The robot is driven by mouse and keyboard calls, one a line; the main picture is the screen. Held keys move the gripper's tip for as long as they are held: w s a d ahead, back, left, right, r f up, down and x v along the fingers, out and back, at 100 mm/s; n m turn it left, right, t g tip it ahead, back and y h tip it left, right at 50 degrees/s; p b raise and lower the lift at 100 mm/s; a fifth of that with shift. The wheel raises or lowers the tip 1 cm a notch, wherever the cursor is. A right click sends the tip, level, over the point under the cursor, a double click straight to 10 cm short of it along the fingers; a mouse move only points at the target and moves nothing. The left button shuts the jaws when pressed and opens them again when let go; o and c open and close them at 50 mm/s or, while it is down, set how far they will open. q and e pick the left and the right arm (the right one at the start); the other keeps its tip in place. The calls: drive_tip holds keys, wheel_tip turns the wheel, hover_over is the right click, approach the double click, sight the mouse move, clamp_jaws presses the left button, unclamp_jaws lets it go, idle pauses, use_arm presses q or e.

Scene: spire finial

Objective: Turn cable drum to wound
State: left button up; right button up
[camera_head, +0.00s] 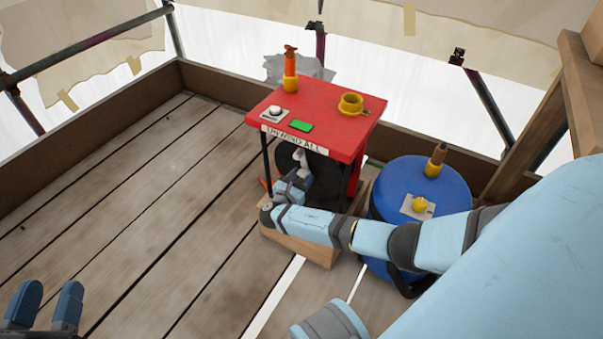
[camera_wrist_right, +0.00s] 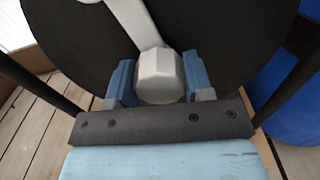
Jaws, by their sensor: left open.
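The cable drum is a dark disc (camera_head: 322,176) under the red-topped stand (camera_head: 338,125). In the right wrist view the drum (camera_wrist_right: 235,35) fills most of the picture, with a pale crank arm (camera_wrist_right: 132,22) running from the upper left to a whitish knob (camera_wrist_right: 160,78). My right gripper (camera_wrist_right: 160,82) has one blue finger on each side of the knob, both appearing to touch it. In the head view my right gripper (camera_head: 296,182) is at the drum's front, partly hiding the crank. My left gripper (camera_head: 47,306) is open and empty at the lower left, far from the drum.
A blue barrel (camera_head: 395,190) stands right of the stand, close to my right arm. The plank floor (camera_head: 150,190) at left is clear.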

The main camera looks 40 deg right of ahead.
drive_tip(key=c, duration=0.5)
drive_tip(key=shift+r+n+p, duration=0.2)
drive_tip(key=shift+n+p, duration=0.1)
drive_tip(key=shift+p, duration=0.25)
drive_tip(key=shift+r+n+p, duration=0.1)
drive_tip(key=shift+n+p, duration=0.4)
drive_tip(key=shift+p, duration=0.4)
drive_tip(key=shift+n+p, duration=0.7)
drive_tip(key=shift+p, duration=0.3)
drive_tip(key=shift+n+p, duration=0.9)
drive_tip(key=shift+n, duration=0.1)
use_arm(q)
drive_tip(key=shift+s+d+r+n+g+y+p, duration=0.25)
drive_tip(key=shift+s+n, duration=0.2)
drive_tip(key=shift+n, duration=0.3)
drive_tip(key=shift+s+d+r+n+g+y+p, duration=0.15)
drive_tip(key=shift+s+d+r+n, duration=0.15)
drive_tip(key=shift+s+n, duration=0.3)
drive_tip(key=shift+s+d+r+n+g+y+p, duration=0.1)
drive_tip(key=shift+s+d+r+n+g+p, duration=0.2)
drive_tip(key=shift+n, duration=0.55)
use_arm(e)
drive_tip(key=shift+f+n, duration=0.3)
drive_tip(key=shift+n, duration=0.8)
